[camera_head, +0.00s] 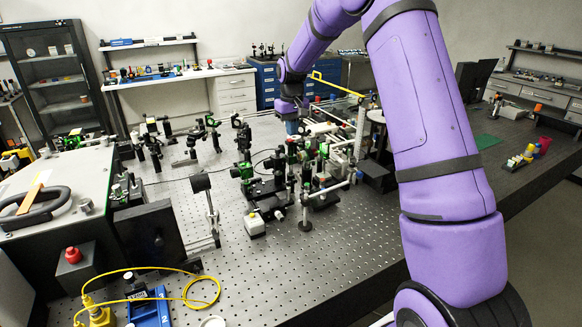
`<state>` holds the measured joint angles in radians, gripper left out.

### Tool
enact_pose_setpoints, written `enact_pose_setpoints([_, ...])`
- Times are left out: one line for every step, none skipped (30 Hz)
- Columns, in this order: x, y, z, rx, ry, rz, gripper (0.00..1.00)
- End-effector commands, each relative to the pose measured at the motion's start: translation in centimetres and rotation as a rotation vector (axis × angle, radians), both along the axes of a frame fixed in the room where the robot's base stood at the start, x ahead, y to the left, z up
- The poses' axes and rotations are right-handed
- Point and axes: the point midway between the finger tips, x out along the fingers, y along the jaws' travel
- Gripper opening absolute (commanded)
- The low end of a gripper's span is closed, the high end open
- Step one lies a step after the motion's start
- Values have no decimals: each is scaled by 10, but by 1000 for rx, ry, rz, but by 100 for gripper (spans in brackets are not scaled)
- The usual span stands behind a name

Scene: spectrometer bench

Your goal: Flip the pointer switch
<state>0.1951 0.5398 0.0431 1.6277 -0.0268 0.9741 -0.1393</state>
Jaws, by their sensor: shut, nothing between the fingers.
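I cannot make out the pointer switch for certain. The cluster of optical mounts (262,180) in the middle of the bench is small and crowded in this view. My purple arm reaches over the bench from the right and bends down behind this cluster. My gripper (292,127) is at its end, small and partly hidden by the mounts. It is shut and empty. I cannot tell whether it touches anything.
The perforated bench top (310,262) is clear at the front middle. A grey box with a black handle (40,205) stands at the left. A red button box (75,262) and a yellow cable (203,290) lie at the front left. White rods (330,187) stick out near the cluster.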

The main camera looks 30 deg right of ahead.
Motion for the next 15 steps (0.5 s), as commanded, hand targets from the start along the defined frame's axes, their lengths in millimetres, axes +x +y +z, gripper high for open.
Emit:
enact_pose_setpoints([0,0,-1,0,0,0,0])
enact_pose_setpoints([0,0,-1,0,0,0,0])
enact_pose_setpoints([0,0,-2,0,0,0,0])
enact_pose_setpoints([0,0,-2,0,0,0,0])
enact_pose_setpoints([0,0,-2,0,0,0,0])
enact_pose_setpoints([0,0,-3,0,0,0,0])
enact_pose_setpoints([0,0,-3,0,0,0,0])
enact_pose_setpoints([0,0,-4,0,0,0,0])
enact_pose_setpoints([0,0,-4,0,0,0,0])
enact_pose_setpoints([0,0,-5,0,0,0,0])
enact_pose_setpoints([0,0,-5,0,0,0,0])
enact_pose_setpoints([0,0,-5,0,0,0,0])
enact_pose_setpoints([0,0,-6,0,1,0,0])
enact_pose_setpoints([0,0,-6,0,1,0,0])
enact_pose_setpoints([0,0,-7,0,1,0,0])
